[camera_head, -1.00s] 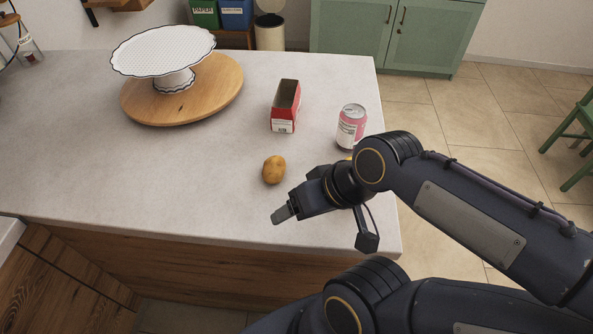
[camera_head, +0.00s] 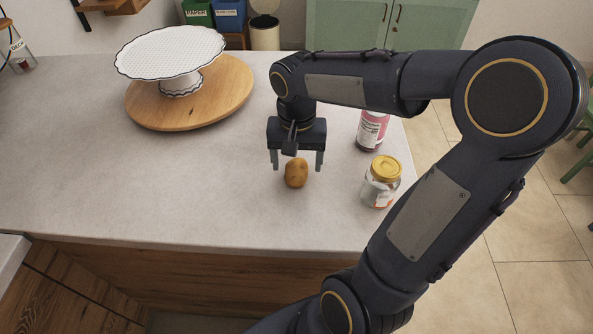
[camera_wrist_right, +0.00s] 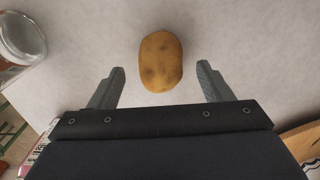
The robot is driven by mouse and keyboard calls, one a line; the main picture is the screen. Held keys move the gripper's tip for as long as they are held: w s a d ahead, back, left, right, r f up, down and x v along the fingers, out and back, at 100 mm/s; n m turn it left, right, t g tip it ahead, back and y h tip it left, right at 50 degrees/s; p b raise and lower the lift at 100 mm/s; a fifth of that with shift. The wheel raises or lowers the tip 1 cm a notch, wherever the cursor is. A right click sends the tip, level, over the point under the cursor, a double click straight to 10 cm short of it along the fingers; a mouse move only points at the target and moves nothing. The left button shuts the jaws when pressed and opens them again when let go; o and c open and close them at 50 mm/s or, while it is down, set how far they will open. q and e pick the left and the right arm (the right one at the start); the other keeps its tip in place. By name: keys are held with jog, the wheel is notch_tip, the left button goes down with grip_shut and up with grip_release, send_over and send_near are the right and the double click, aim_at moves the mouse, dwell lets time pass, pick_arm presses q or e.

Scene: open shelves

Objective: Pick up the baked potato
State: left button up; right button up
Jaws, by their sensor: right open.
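The baked potato (camera_head: 296,173) is brown and oval and lies on the pale countertop in the head view. My right gripper (camera_head: 297,167) is open above it, fingers pointing down, one on each side of the potato in that view. In the right wrist view the potato (camera_wrist_right: 161,62) lies midway between the two open fingers (camera_wrist_right: 160,82) and mostly beyond their tips, touching neither. My left gripper is not in view.
A glass jar with a yellow lid (camera_head: 382,182) and a pink can (camera_head: 371,130) stand to the right of the potato. A white cake stand (camera_head: 172,52) sits on a round wooden board (camera_head: 222,98) at the back left. The counter's left front is clear.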

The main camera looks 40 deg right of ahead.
notch_tip(320, 180, down, 2)
jog(key=shift+f, duration=0.25)
jog(key=c, duration=1.1)
jog(key=shift+r, duration=0.1)
